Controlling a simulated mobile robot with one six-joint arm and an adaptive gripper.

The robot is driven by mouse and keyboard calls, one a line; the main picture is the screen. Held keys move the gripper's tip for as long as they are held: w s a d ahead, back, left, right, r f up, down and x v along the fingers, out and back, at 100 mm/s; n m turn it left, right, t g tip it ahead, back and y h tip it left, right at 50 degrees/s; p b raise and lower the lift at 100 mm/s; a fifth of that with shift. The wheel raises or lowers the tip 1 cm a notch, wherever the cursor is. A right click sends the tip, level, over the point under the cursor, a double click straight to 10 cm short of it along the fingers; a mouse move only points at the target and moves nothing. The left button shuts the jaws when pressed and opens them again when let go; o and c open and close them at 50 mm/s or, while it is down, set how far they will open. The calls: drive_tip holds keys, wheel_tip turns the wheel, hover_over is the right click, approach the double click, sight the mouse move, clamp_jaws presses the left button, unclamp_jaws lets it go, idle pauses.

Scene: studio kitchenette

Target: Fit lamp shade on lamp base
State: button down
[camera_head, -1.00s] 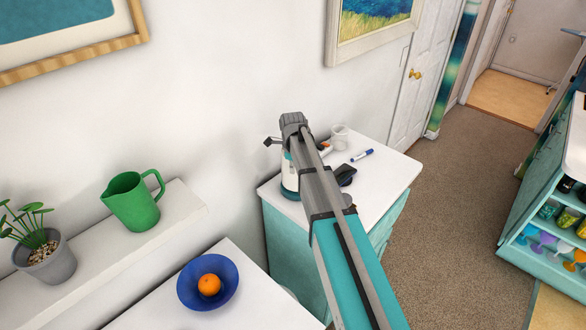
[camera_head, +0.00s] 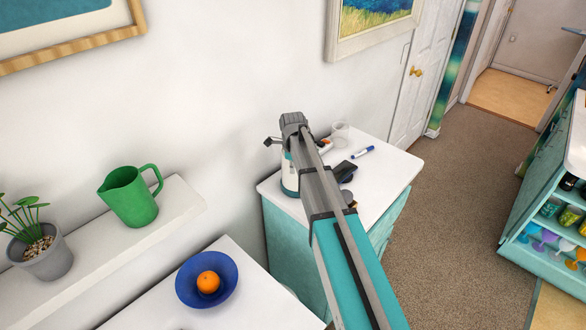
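My arm reaches out over a white-topped teal cabinet (camera_head: 378,192) by the wall. The arm's end hides most of my gripper (camera_head: 273,141); only a small dark part juts out on its left, and its fingers cannot be made out. A white and teal object (camera_head: 289,178) stands on the cabinet top behind the arm and is partly hidden. I cannot tell whether it is the lamp base. No lamp shade can be clearly made out.
On the cabinet top are a clear cup (camera_head: 340,134), a blue and white marker (camera_head: 363,152) and a dark item (camera_head: 345,169). At left are a green jug (camera_head: 130,197), a potted plant (camera_head: 44,259) and a blue bowl (camera_head: 228,283) holding an orange (camera_head: 208,282).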

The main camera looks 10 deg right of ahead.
idle(0.3)
drive_tip(key=c, duration=0.7)
unclamp_jaws()
drive_tip(key=shift+r, duration=0.1)
wheel_tip(320, 180, up, 11)
drive_tip(key=p, duration=1.1)
idle(0.7)
